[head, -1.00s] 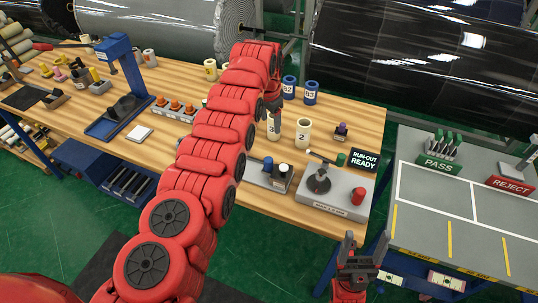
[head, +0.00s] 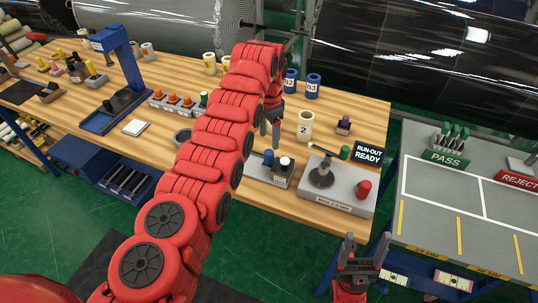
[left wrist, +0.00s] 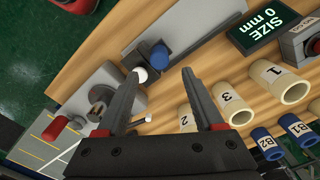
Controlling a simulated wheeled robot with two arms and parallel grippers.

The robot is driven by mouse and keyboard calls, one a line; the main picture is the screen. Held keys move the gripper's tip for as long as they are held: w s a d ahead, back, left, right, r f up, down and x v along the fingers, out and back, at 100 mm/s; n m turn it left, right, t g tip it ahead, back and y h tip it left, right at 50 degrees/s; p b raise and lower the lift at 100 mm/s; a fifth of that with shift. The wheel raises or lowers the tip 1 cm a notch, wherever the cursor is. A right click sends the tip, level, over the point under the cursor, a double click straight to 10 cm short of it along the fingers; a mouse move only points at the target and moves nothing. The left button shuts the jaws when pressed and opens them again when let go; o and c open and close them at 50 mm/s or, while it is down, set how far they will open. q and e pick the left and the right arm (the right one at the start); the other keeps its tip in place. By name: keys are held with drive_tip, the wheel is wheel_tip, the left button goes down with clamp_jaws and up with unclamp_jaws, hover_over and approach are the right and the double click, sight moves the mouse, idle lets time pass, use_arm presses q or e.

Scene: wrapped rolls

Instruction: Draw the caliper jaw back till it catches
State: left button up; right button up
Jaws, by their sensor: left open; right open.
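The caliper is a grey bar fixture (head: 262,176) on the bench with a blue knob (head: 268,158) and a white knob (head: 286,163). My left gripper (head: 276,147) is open and empty, pointing down just above it. In the left wrist view the blue knob (left wrist: 160,55) shows beyond the gap between the fingertips (left wrist: 161,73). The white knob (left wrist: 142,74) shows close beside the left-hand fingertip. The size display (left wrist: 265,25) reads 0 mm. Part of the caliper is hidden behind my left arm in the head view. My right gripper (head: 358,249) is open and empty, in front of the bench edge.
A run-out fixture (head: 340,188) with a red button (head: 363,189) stands right of the caliper. Roll cores, such as core 2 (head: 305,126), stand behind it. A blue-framed stand (head: 122,75) is at left. A grey pass/reject table (head: 440,200) is at right.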

sight(269, 151)
use_arm(q)
wheel_tip(269, 151, down, 8)
drive_tip(key=shift+p, duration=0.6)
clamp_jaws()
drive_tip(key=shift+r, duration=0.1)
idle(0.9)
